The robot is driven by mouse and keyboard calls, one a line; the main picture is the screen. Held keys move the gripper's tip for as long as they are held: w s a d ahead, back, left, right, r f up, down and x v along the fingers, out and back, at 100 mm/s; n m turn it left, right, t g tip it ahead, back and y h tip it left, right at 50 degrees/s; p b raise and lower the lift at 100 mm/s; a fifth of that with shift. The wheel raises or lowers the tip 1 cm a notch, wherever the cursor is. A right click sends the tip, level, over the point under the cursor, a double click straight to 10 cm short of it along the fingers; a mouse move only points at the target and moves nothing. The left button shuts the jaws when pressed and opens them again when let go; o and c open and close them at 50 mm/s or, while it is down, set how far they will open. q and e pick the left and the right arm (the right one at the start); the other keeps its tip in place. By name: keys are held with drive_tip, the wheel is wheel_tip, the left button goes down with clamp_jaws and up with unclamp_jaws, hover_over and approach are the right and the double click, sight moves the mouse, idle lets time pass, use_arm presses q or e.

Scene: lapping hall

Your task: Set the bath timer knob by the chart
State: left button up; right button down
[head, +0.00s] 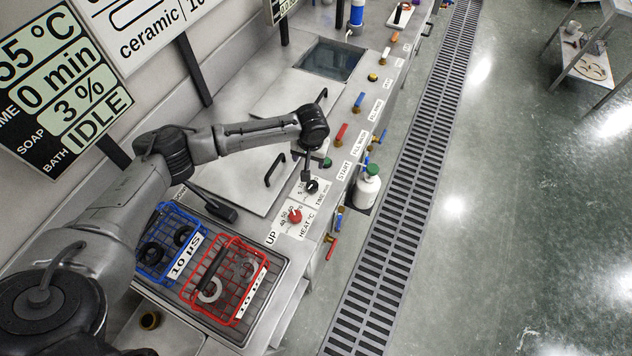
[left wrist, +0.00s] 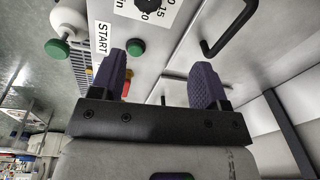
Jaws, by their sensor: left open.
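The black timer knob (head: 312,186) sits on a white dial plate labelled TIME on the bench panel. In the left wrist view the knob (left wrist: 149,4) is at the top edge, only partly in frame. My left gripper (head: 307,170) hangs just above the panel near the knob; its two fingers (left wrist: 158,68) are apart with nothing between them. The knob's pointer setting is too small to read. The chart (head: 150,30) on the wall is cut off; "ceramic" and "10" show. The display (head: 62,85) reads 55 °C, 0 min, 3 % and IDLE. My right gripper is out of view.
A red HEAT knob (head: 295,216) is beside the timer dial. A green button (head: 327,163) is by the START label, near a green-capped bottle (head: 368,186). Lid handles (head: 275,170) stick up. Blue (head: 160,268) and red (head: 213,305) baskets hold rings.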

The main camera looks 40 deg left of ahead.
sight(312, 184)
use_arm(q)
drive_tip(key=f+n, duration=0.2)
drive_tip(key=f, duration=0.2)
drive_tip(key=d+f+n+b, duration=0.1)
drive_tip(key=f+n, duration=0.1)
drive_tip(key=f, duration=0.2)
drive_tip(key=f+n+h+b, duration=0.1)
drive_tip(key=f+n, duration=0.2)
drive_tip(key=f, duration=0.1)
drive_tip(key=shift+s+d+f, duration=0.1)
drive_tip(key=shift+s+d, duration=0.05)
drive_tip(key=shift+s, duration=0.05)
drive_tip(key=shift+f, duration=0.9)
drive_tip(key=shift+c, duration=0.5)
